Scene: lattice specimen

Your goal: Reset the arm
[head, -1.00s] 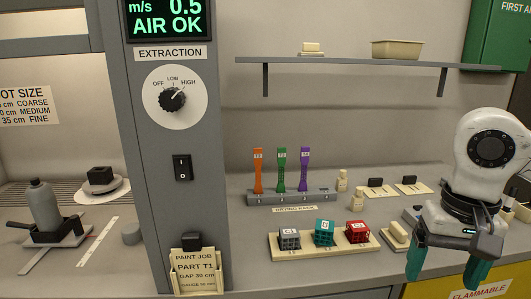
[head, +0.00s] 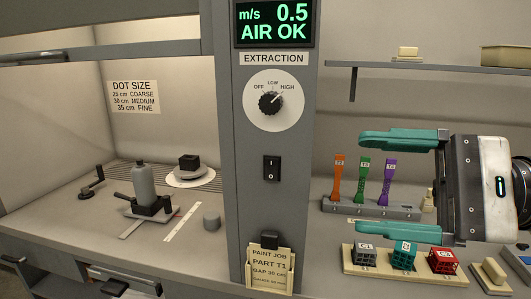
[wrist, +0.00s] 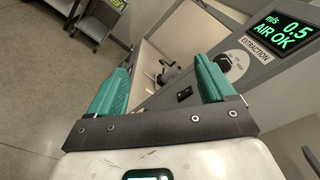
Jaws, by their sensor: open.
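My gripper (head: 403,187) is in the right of the head view, its two teal fingers spread wide and pointing left. It is open with nothing between the fingers. The fingers appear in front of the bench and the drying rack (head: 350,207), which holds an orange, a green and a purple strip. In the wrist view my gripper (wrist: 160,92) shows both teal fingers apart, with the floor and the booth beyond them.
A grey column bears the extraction dial (head: 271,101), a switch (head: 272,168) and a job card holder (head: 270,270). Lattice cubes stand on a cream tray (head: 376,267). The booth at left holds a grey bottle (head: 144,183) in a stand. A shelf (head: 420,66) runs above.

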